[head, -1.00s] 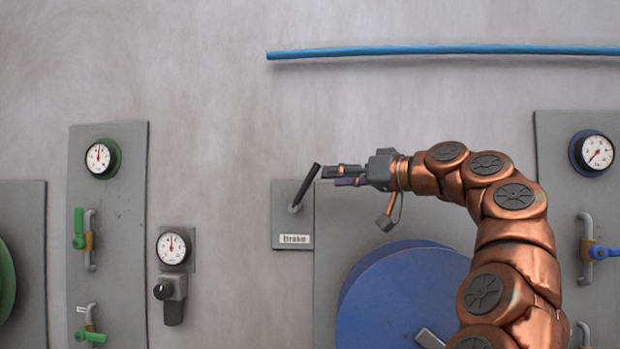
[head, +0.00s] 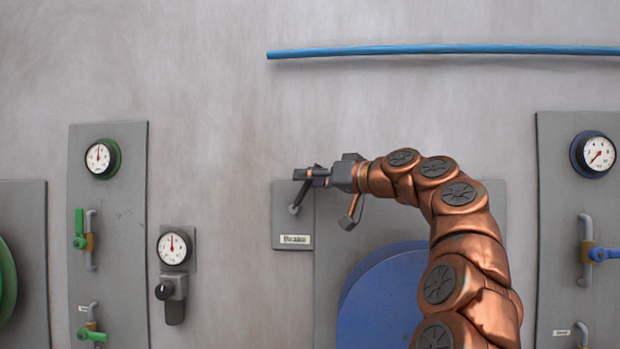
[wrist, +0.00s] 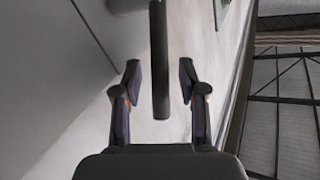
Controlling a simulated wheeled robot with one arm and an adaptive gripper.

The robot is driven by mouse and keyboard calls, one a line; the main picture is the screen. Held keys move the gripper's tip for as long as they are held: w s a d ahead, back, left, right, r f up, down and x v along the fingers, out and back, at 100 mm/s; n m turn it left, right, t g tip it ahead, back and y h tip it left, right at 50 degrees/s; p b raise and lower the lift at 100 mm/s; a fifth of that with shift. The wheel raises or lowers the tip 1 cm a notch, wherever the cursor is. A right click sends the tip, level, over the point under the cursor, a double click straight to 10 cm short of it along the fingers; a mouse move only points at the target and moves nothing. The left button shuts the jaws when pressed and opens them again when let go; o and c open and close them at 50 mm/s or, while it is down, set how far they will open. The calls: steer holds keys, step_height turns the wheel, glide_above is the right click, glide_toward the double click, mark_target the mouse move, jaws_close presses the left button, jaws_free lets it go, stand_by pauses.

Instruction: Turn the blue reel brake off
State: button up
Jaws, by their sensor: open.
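The brake lever (head: 298,197) is a dark handle on a grey plate (head: 282,222) with a small label reading "Brake" (head: 296,240). It leans up and to the right, and its upper part is partly hidden by my gripper (head: 305,174). The blue reel (head: 380,300) is below right of the plate, partly behind my arm. In the wrist view the dark lever (wrist: 158,50) runs between the two spread fingers of my gripper (wrist: 159,82), with a gap on each side. The gripper is open around the lever.
A blue pipe (head: 440,50) runs along the wall above. A green-valve panel (head: 108,200) and a gauge with a black knob (head: 172,250) are at left. A blue-valve panel (head: 560,200) is at right.

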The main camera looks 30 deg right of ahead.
jaws_close()
stand_by(0.4)
steer(key=shift+r, duration=0.1)
